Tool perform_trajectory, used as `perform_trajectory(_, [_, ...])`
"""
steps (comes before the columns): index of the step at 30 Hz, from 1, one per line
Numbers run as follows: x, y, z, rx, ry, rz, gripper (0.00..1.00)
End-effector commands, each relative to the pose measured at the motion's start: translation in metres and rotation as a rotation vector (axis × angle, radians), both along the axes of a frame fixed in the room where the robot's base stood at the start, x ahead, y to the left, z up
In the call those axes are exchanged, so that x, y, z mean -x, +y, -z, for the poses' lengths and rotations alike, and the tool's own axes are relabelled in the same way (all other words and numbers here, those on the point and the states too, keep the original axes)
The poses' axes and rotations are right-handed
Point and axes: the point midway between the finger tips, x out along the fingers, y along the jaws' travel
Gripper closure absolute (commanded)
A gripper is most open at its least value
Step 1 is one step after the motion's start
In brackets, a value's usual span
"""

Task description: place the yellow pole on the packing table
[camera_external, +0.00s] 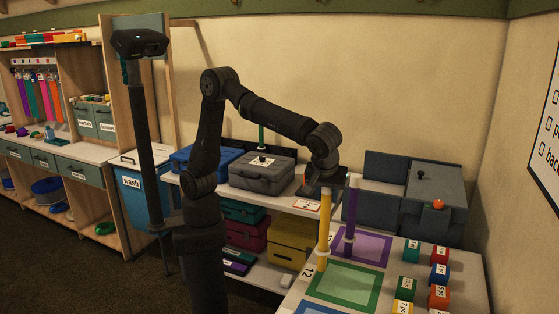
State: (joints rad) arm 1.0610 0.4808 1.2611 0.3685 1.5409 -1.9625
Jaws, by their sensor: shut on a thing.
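The fingertips are small and dark in this view, so the exact grip is hard to see.
A purple pole (351,215) stands close to the right, on a purple-framed mat (372,247). A green-framed mat (345,286) lies in front. Several coloured blocks (440,272) occupy the table's right side. A grey case (262,175) and blue-grey boxes (435,200) stand behind.

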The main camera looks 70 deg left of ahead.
Motion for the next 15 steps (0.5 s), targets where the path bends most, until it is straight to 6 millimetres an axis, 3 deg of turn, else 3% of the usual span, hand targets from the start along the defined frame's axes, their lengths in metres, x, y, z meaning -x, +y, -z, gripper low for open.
perform_trajectory(9, [0.000, 0.000, 0.038, -0.002, 0.001, 0.001, 1.00])
perform_trajectory(15, [0.000, 0.000, 0.040, 0.000, 0.000, 0.001, 1.00])
